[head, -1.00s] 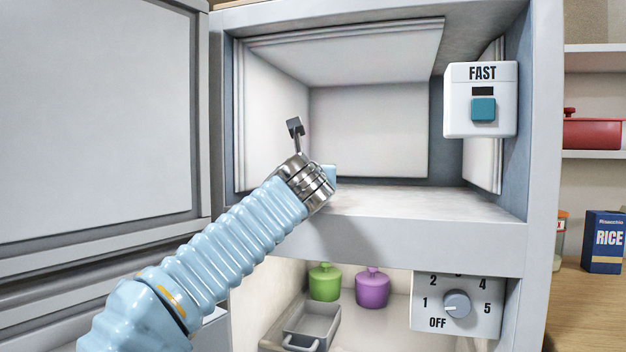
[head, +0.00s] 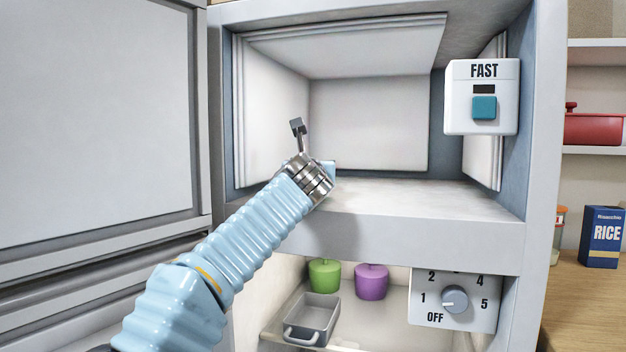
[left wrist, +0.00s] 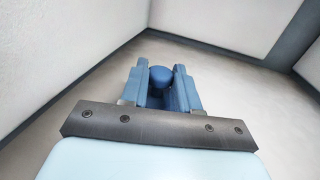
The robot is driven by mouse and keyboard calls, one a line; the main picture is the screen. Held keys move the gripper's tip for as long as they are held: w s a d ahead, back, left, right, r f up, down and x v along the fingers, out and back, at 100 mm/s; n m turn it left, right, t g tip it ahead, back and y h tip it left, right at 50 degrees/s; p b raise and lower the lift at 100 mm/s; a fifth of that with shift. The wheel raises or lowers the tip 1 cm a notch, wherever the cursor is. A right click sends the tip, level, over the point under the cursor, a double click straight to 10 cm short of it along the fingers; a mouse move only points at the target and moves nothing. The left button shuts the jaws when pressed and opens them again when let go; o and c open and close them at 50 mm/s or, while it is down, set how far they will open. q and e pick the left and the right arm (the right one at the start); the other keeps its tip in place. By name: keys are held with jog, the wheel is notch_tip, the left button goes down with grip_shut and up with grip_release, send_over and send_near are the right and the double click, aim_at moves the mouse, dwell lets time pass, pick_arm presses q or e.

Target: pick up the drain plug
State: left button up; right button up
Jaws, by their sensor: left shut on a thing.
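The drain plug (left wrist: 161,76) is a dark blue piece with a rounded top. In the left wrist view it sits between the two blue fingers of my left gripper (left wrist: 161,84), which is shut on it. The fingers hide its lower part, and I cannot tell whether it touches the floor below. In the head view my left arm reaches into the upper compartment, and the wrist hides the plug and most of the gripper (head: 327,167). My right gripper is not in view.
The upper compartment (head: 430,197) has pale walls close around my wrist. A FAST switch box (head: 482,97) is at its right. Below are a green pot (head: 324,276), a purple pot (head: 372,283), a grey tray (head: 318,311) and a dial panel (head: 455,299). A large panel (head: 95,120) stands left.

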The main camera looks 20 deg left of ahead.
pick_arm(q)
jog(key=shift+r, duration=0.1)
notch_tip(320, 180, up, 2)
jog(key=shift+p, duration=0.75)
jog(key=shift+r, duration=0.4)
jog(key=s+d+r, duration=0.2)
jog(key=s+r, duration=0.3)
jog(key=s, duration=0.1)
jog(key=s+d+r, duration=0.2)
jog(key=s+r, duration=0.3)
jog(key=s, duration=0.2)
jog(key=shift+d, duration=0.35)
jog(key=shift+s, duration=0.1)
